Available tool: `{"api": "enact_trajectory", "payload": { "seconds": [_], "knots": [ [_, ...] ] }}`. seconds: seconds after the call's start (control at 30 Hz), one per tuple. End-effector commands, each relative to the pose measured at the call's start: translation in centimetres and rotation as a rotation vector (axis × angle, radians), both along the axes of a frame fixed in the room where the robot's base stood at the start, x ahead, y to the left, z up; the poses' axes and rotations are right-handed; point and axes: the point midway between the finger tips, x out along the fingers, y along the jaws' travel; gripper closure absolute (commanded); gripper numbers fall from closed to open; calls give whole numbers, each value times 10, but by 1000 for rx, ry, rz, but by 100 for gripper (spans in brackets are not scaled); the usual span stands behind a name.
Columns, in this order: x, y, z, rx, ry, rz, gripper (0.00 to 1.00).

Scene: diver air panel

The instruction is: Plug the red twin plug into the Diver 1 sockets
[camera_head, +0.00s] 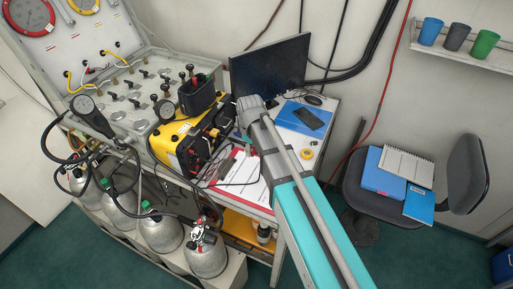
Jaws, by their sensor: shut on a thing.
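The yellow and black unit (180,145) stands on the bench left of centre, its dark panel facing right. I cannot read any socket labels, so I cannot pick out the Diver 1 sockets. My arm reaches in from the bottom right, and its grey wrist ends just right of the unit. My gripper (224,134) shows only as a small dark shape between the wrist and the panel. Whether the plug touches the panel is too small to tell.
A gauge panel (125,75) with valves and hoses stands at the left. Gas cylinders (206,254) stand below the bench.

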Motion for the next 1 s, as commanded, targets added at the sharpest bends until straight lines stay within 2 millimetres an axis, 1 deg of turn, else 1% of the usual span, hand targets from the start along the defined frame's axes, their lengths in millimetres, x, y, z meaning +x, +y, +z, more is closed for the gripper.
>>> {"api": "enact_trajectory", "payload": {
  "seconds": [0.1, 1.0],
  "knots": [
    [-2, 9, -1, 0, 0, 2, 89],
    [-20, 70, -6, 0, 0, 3, 89]
  ]
}}
